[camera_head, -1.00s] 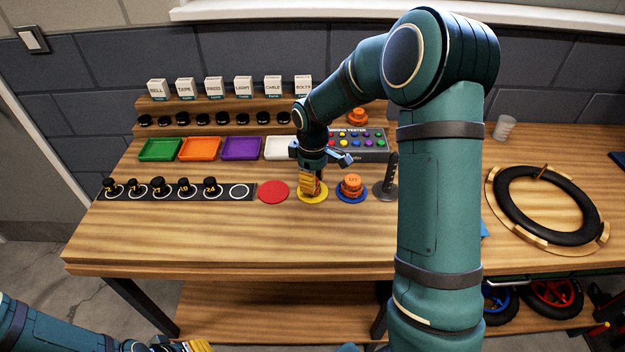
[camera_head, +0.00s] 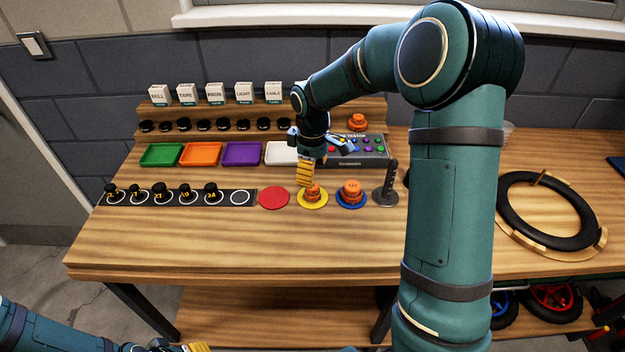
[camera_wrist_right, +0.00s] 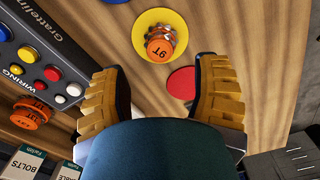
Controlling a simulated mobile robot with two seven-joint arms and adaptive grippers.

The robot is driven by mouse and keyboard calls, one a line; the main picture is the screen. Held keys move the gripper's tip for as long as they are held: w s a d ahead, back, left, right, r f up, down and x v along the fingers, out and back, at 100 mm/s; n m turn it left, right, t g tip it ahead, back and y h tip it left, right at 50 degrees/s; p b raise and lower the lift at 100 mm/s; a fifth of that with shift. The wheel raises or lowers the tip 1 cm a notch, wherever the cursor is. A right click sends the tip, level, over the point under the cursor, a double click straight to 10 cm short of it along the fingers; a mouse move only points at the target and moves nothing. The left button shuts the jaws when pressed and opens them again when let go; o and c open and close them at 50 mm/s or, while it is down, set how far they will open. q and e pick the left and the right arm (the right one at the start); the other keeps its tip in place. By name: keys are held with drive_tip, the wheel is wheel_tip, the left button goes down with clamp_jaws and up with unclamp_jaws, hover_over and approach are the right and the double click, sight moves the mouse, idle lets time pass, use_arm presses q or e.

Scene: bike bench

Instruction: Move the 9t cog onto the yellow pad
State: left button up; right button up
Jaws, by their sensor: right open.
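A red pad (camera_head: 273,197) lies left of the yellow pad. Another orange cog (camera_head: 351,189) stands on a blue pad (camera_head: 344,204) to the right, beside a dark upright post (camera_head: 390,178). The wiring tester (camera_head: 366,160) is behind. The bench front is clear.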

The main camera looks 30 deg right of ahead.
wheel_tip(320, 180, up, 7)
drive_tip(key=shift+f+p, duration=0.15)
drive_tip(key=shift+p, duration=0.3)
